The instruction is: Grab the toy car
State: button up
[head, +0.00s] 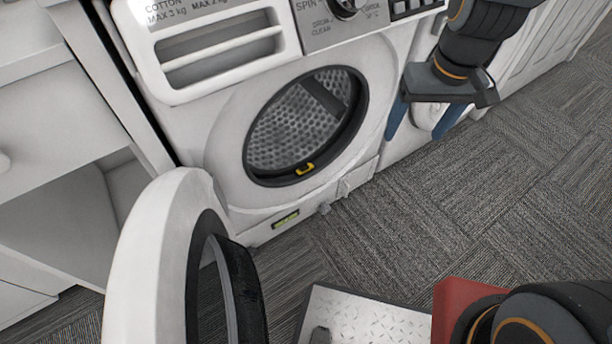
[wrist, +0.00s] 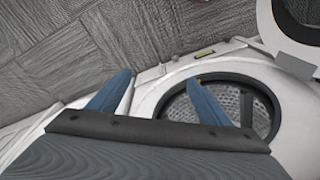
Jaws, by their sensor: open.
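I see no toy car in either view. My gripper (head: 421,122) is in the upper right of the head view, in front of the white appliances, to the right of the washing machine's round opening. Its two blue fingers point down, spread apart, with nothing between them. In the wrist view my gripper (wrist: 160,82) is also open and empty, with the machine front and carpet beyond it. The right finger overlaps the round opening there. The drum (head: 300,125) looks empty where I can see it, but its lower inside is hidden by the rim.
The washing machine (head: 230,190) has its round door (head: 155,255) swung open toward the lower left. A white cabinet (head: 60,130) stands at the left. Grey carpet (head: 470,190) is clear at the right.

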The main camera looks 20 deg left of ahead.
jog(key=w+a+f+n+b, duration=0.2)
jog(key=w+a+f+b, duration=0.2)
jog(key=a+f+b, duration=0.3)
jog(key=w+a+f+n+b, duration=0.1)
jog(key=w+a+f+b, duration=0.4)
jog(key=f, duration=0.5)
jog(key=n+t+y+b, duration=0.1)
jog(key=n+y+b, duration=0.15)
jog(key=b, duration=0.95)
send_near(305, 167)
jog(key=shift+n+h, duration=0.35)
jog(key=shift+a+b+x, duration=0.15)
jog(key=shift+b+x, duration=0.95)
jog(key=shift+x, duration=1.05)
jog(key=shift+a+b+x, duration=0.15)
jog(key=shift+b+x, duration=0.95)
jog(key=shift+x, duration=1.05)
jog(key=shift+w+r, duration=0.1)
jog(key=shift+r, duration=0.05)
jog(key=c, duration=1.1)
